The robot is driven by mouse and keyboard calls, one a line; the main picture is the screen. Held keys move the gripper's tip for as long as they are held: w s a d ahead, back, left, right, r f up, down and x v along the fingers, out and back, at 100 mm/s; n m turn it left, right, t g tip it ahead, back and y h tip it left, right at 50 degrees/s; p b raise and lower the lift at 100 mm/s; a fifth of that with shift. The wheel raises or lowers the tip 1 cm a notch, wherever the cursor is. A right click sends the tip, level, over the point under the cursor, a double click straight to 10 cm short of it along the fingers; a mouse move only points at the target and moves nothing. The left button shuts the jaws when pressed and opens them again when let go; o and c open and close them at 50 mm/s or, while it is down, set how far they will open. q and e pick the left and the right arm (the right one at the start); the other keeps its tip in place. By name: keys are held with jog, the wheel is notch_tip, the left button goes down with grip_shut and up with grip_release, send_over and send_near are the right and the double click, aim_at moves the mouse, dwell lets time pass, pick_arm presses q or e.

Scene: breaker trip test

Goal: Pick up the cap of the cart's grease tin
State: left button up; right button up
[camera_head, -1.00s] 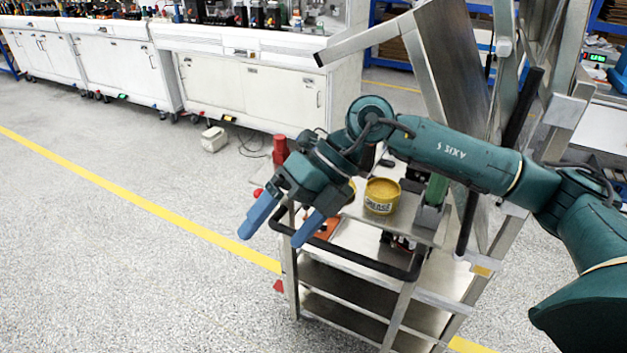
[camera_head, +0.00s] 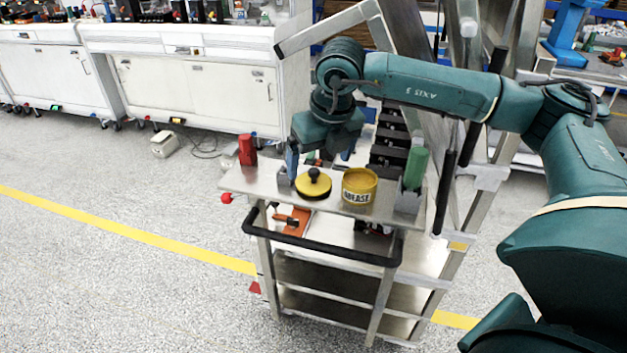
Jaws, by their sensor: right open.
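The yellow cap (camera_head: 303,189) with a black knob on top lies flat on the cart's top shelf (camera_head: 262,182). The yellow grease tin (camera_head: 360,187) stands upright just right of the cap. Its top looks open and its label reads GREASE. My right gripper (camera_head: 319,158) is open and empty, with its blue fingers pointing down. It shows just above the cap in the picture, one finger at the left and one at the right. Its exact height over the shelf is hard to tell. My left gripper is out of view.
A red cylinder (camera_head: 247,150) stands at the shelf's left end. A green cylinder (camera_head: 415,168) stands in a metal holder right of the tin. A black handle bar (camera_head: 320,249) runs along the cart's front. Dark bins (camera_head: 389,150) sit behind the tin.

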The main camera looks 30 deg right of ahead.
aim_at(316, 172)
jog(key=p+x, duration=0.1)
jog(key=x, duration=0.3)
jog(key=shift+w+a, duration=0.1)
jog(key=shift+w, duration=0.15)
jog(key=shift+w+f, duration=0.1)
jog(key=shift+f, duration=0.3)
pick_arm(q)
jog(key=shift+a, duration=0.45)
pick_arm(e)
jog(key=shift+f, duration=0.2)
jog(key=shift+c, duration=0.4)
jog(key=c, duration=1)
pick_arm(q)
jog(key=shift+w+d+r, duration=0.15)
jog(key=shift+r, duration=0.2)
pick_arm(e)
jog(key=shift+o, duration=0.2)
